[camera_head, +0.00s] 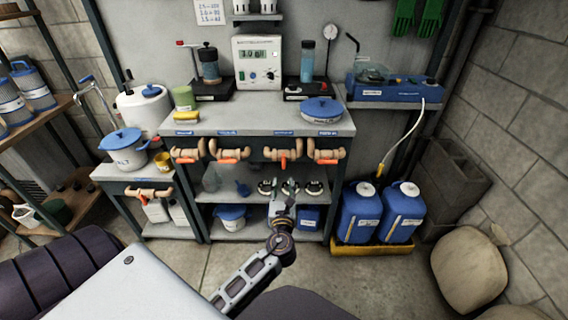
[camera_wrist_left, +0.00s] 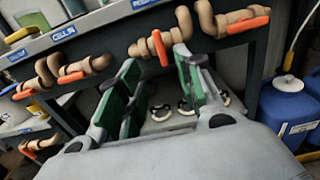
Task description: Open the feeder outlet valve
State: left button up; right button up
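Several tan pipe valves with orange handles line the bench front: far left (camera_head: 185,161), second (camera_head: 229,161), third (camera_head: 284,162) and far right (camera_head: 327,162). Another valve (camera_head: 143,199) is on the lower left table. I cannot tell which one is the feeder outlet valve from the small labels. The third handle points down across its pipe; the others on the bench lie roughly along theirs. My left gripper (camera_head: 286,189) is open and empty, below and in front of the third valve. In the left wrist view its green-padded fingers (camera_wrist_left: 157,62) point towards the third handle (camera_wrist_left: 159,47), apart from it. My right gripper is out of view.
Blue jugs (camera_head: 360,211) stand in a yellow tray (camera_head: 372,249) at right. A shelf under the bench holds round black-and-white parts (camera_head: 314,188). A blue-lidded pot (camera_head: 124,143) sits at left. Floor before the bench is partly clear.

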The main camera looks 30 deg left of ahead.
aim_at(284, 161)
pick_arm(q)
jog(key=shift+b+x, duration=0.5)
jog(key=shift+x, duration=6.1)
jog(key=shift+w, duration=0.1)
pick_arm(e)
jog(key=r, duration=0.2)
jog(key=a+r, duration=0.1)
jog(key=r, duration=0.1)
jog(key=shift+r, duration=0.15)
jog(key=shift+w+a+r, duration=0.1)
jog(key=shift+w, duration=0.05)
pick_arm(q)
jog(key=shift+c, duration=0.2)
